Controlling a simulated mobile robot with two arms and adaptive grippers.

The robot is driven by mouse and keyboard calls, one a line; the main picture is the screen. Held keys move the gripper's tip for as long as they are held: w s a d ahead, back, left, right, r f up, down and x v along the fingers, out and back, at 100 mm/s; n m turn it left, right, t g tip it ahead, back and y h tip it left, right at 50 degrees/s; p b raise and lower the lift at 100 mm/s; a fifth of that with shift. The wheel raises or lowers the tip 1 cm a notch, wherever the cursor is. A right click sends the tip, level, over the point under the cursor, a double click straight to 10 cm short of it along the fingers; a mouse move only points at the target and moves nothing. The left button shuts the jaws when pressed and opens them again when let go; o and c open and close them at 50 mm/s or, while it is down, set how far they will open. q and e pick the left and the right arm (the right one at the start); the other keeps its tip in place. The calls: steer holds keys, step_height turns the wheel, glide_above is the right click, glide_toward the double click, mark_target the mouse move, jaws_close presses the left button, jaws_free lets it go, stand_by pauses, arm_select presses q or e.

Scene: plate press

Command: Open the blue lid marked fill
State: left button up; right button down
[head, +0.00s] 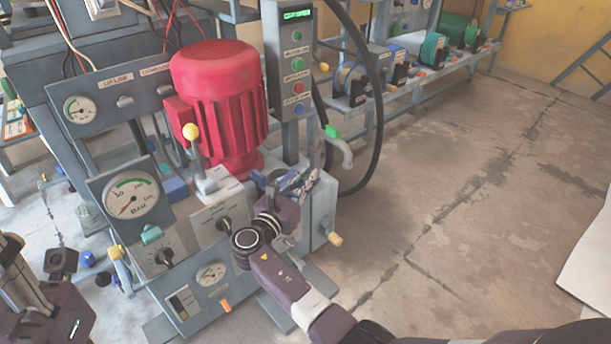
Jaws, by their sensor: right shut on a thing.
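My right gripper (297,185) reaches in from the lower right to the top of the grey press unit (325,200), just right of the red motor. Its fingers are closed on a small blue part, which looks like the blue lid (285,180). The gripper hides much of the lid, and no fill marking can be read. How far the lid is raised cannot be told.
The red motor (216,95) stands close left of the gripper, with a yellow-knobbed lever (191,132) in front. A button box (292,75) and a black hose (376,120) stand behind. A pressure gauge (130,197) is at left. The floor (470,190) at right is clear.

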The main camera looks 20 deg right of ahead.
mark_target(307, 176)
steer(key=shift+s+m+g+h, duration=0.2)
steer(key=shift+m+g+h, duration=0.1)
steer(key=shift+g, duration=0.1)
steer(key=c, duration=2)
jaws_free()
steer(key=shift+r, duration=0.1)
step_height(307, 176, up, 10)
steer(key=shift+f, duration=0.1)
steer(key=shift+c, duration=0.5)
